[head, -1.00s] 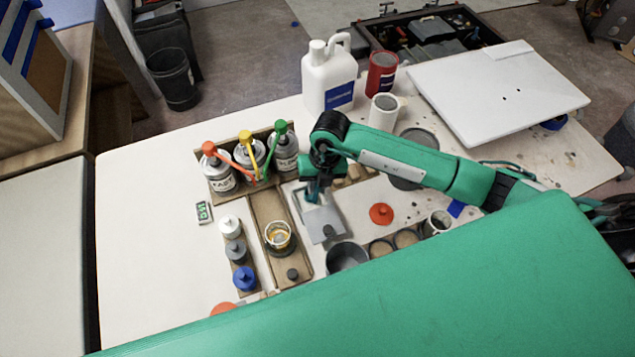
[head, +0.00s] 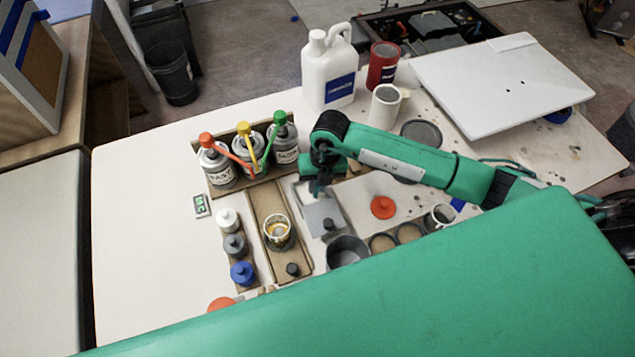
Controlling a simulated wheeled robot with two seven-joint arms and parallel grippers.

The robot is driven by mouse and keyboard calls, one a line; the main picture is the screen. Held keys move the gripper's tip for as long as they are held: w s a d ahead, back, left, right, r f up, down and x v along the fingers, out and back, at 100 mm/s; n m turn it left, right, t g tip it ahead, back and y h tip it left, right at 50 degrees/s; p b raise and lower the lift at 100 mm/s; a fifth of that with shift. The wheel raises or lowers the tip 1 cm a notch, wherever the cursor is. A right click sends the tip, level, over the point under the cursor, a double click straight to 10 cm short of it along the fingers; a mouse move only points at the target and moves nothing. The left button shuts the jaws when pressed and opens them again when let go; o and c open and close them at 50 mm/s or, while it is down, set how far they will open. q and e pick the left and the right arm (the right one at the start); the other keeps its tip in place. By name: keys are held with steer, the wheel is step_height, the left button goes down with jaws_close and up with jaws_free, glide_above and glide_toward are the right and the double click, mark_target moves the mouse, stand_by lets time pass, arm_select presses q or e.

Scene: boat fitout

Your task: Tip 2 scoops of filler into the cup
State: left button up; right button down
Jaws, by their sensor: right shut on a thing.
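A clear cup (head: 279,243) with amber liquid stands on a brown wooden board left of my right gripper. My right gripper (head: 318,190) points down over the back of a grey square piece (head: 321,215) with a dark knob at its front. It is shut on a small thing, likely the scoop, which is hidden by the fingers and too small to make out. The gripper is apart from the cup. A dark grey round tub (head: 347,252) stands in front of the square piece. I cannot tell which container holds the filler. My left gripper is not in view.
Three pump cans (head: 218,168) stand in a wooden holder behind the cup. Small bottles (head: 234,245) line its left side. A white jug (head: 328,75), red can (head: 383,64) and white can (head: 385,105) stand at the back. The far left tabletop is clear.

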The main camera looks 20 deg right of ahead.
steer(key=shift+r, duration=0.1)
steer(key=shift+r+p, duration=2.9)
steer(key=shift+r, duration=1.3)
steer(key=shift+a, duration=0.1)
steer(key=s+a+m, duration=0.2)
steer(key=s+a, duration=0.1)
steer(key=a, duration=0.1)
steer(key=s+a+m, duration=0.2)
steer(key=s+a, duration=0.1)
steer(key=a, duration=0.1)
steer(key=s+a+m+p, duration=0.1)
steer(key=s+a, duration=0.3)
steer(key=a, duration=0.1)
steer(key=shift+r+m+t, duration=0.25)
steer(key=shift+m+t, duration=0.15)
steer(key=w+d+f+m+g+y+b, duration=0.1)
steer(key=w+d+g+y+b, duration=0.3)
steer(key=y, duration=0.5)
steer(key=f+g+b, duration=0.1)
steer(key=g+b, duration=0.1)
steer(key=g, duration=0.1)
steer(key=shift+d+f+g+b, duration=0.15)
steer(key=shift+d+g+b, duration=0.15)
steer(key=shift+d+b, duration=0.1)
